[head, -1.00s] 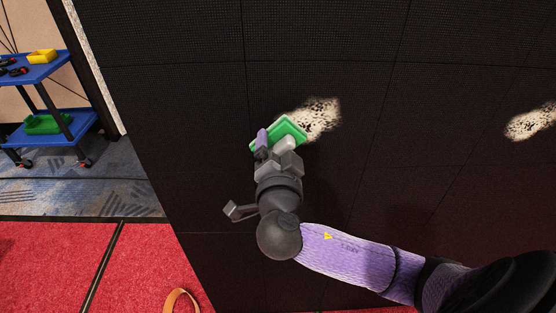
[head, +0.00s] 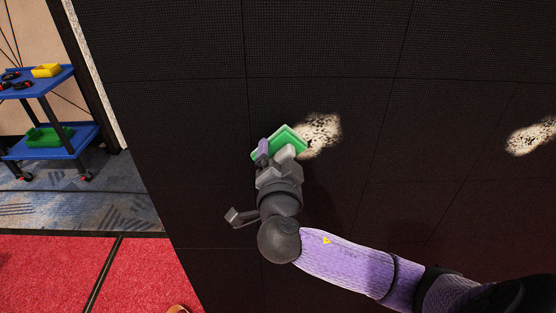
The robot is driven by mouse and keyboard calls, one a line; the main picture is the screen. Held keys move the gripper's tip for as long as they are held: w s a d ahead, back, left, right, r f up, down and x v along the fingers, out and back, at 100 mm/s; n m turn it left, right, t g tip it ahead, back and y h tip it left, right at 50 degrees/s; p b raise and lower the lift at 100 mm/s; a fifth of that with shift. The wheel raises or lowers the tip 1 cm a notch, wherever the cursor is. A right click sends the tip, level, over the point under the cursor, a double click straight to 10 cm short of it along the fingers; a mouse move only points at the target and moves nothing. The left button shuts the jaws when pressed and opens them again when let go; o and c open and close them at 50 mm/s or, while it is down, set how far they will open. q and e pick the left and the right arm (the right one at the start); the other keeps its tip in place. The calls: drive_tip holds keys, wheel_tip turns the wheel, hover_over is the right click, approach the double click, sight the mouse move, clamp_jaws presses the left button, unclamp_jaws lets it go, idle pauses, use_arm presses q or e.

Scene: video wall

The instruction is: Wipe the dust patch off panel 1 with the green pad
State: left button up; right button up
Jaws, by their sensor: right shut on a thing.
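My right gripper (head: 275,156) is shut on the green pad (head: 287,139) in front of the black video wall (head: 200,90). The pad is tilted and sits at the lower left edge of a pale, speckled dust patch (head: 322,130), covering a little of it. I cannot tell whether the pad touches the wall. A second pale dust patch (head: 532,135) shows on the wall at the far right. No panel numbers are visible. My left gripper is not in view.
A blue cart (head: 58,146) stands at the left beyond the wall's edge, with a yellow bin (head: 46,71) on top and a green bin (head: 48,137) below. Red carpet (head: 60,270) covers the floor at lower left. The wall above the pad is clear.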

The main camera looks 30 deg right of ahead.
sight(339, 143)
drive_tip(key=shift+w+d, duration=0.2)
drive_tip(key=shift+w, duration=0.1)
drive_tip(key=shift+w+d+b, duration=0.15)
drive_tip(key=shift+w+b, duration=0.15)
drive_tip(key=shift+s+d, duration=0.15)
drive_tip(key=shift+d, duration=0.15)
drive_tip(key=shift+s+d+b, duration=0.2)
drive_tip(key=shift+s+d, duration=0.5)
drive_tip(key=shift+d, duration=0.45)
drive_tip(key=shift+s+d+b, duration=0.2)
drive_tip(key=shift+s+d, duration=0.5)
drive_tip(key=shift+d, duration=0.4)
drive_tip(key=shift+s+d+b, duration=0.2)
drive_tip(key=shift+s+d, duration=0.5)
drive_tip(key=shift+d, duration=0.45)
drive_tip(key=s+d, duration=0.1)
drive_tip(key=d, duration=0.2)
drive_tip(key=shift+s, duration=0.4)
